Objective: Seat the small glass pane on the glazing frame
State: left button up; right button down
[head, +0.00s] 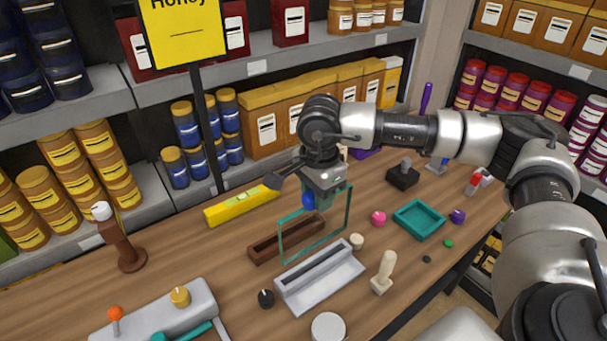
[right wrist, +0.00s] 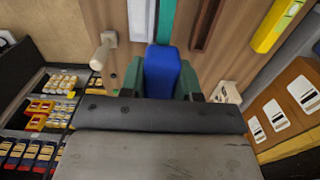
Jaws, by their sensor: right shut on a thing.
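The small glass pane (head: 328,225) is clear with teal edges and stands upright above the table. In the right wrist view it shows nearly edge-on as a teal strip (right wrist: 166,20). My right gripper (head: 317,194) is shut on a blue handle (right wrist: 161,72) at the pane's upper part. A pale grey slotted block (head: 345,272) lies just in front of the pane, and a brown slotted block (head: 264,252) lies behind it. I cannot tell for sure which is the glazing frame. Whether the pane's lower edge touches anything is unclear. My left gripper is out of view.
A cream peg-shaped item (head: 386,270), a black knob (head: 266,299) and a white disc (head: 328,327) stand near the front. A teal tray (head: 419,219) is to the right. A yellow level (head: 238,204) lies behind. A sign post (head: 208,130) stands at left.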

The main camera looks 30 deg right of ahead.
jog(key=shift+s, duration=0.1)
jog(key=shift+f+b, duration=0.3)
jog(key=shift+f, duration=0.35)
jog(key=shift+d+f+b, duration=0.1)
jog(key=shift+f+b, duration=0.25)
jog(key=shift+f, duration=0.4)
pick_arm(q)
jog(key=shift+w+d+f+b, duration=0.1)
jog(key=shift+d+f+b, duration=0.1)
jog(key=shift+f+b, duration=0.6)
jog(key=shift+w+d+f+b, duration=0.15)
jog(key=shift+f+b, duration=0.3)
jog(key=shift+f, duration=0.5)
pick_arm(e)
jog(key=shift+f, duration=1.6)
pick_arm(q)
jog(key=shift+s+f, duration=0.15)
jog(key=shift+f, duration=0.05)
pick_arm(e)
jog(key=shift+r, duration=0.1)
pick_arm(q)
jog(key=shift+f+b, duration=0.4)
jog(key=shift+b, duration=0.2)
pick_arm(e)
jog(key=shift+f, duration=0.2)
